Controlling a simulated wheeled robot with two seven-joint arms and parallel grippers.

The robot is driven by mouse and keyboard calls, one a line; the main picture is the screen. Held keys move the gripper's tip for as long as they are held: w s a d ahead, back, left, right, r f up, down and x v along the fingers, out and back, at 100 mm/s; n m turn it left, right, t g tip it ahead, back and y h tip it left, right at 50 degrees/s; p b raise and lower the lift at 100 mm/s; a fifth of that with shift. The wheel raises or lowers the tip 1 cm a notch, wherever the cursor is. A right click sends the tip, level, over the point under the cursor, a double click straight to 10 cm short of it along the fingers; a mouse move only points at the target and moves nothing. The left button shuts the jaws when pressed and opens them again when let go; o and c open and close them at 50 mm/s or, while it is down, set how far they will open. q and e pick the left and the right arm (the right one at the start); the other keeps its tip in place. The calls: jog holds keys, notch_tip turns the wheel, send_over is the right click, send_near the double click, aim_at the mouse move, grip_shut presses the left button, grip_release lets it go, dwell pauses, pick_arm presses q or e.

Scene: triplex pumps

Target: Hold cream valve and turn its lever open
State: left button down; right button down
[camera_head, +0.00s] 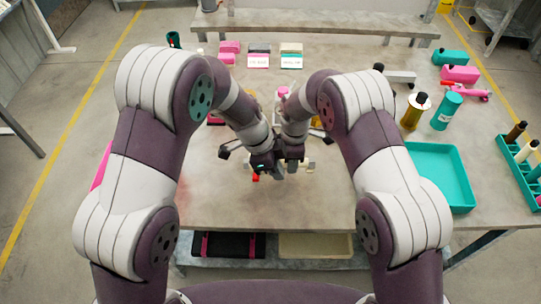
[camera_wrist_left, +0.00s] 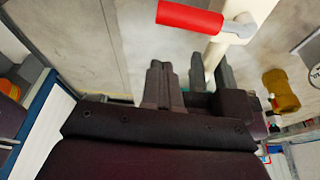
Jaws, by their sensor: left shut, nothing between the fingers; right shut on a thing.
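The cream valve (camera_head: 309,165) is small and partly hidden behind my grippers in the head view. In the left wrist view its cream body (camera_wrist_left: 241,27) is at the top right, with a red lever (camera_wrist_left: 190,18) pointing left from it. The lever's red end (camera_head: 256,177) shows just below my left gripper (camera_head: 266,170) in the head view. My left gripper is shut and empty, its fingertips (camera_wrist_left: 161,66) below the lever and apart from it in the wrist image. My right gripper (camera_head: 293,163) is shut on the valve's cream pipe, with a finger on either side (camera_wrist_left: 211,66).
A teal tray (camera_head: 437,174), a teal cylinder (camera_head: 446,110) and a yellow bottle (camera_head: 415,110) stand on the right of the table. Pink, dark and cream blocks with labels (camera_head: 258,61) are at the back. The table front (camera_head: 265,205) is clear.

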jog(key=shift+a+r, duration=0.1)
pick_arm(q)
jog(key=a, duration=0.3)
jog(key=shift+w+a+f, duration=0.2)
jog(key=shift+w+a, duration=0.05)
jog(key=shift+a, duration=0.1)
jog(key=shift+a, duration=0.15)
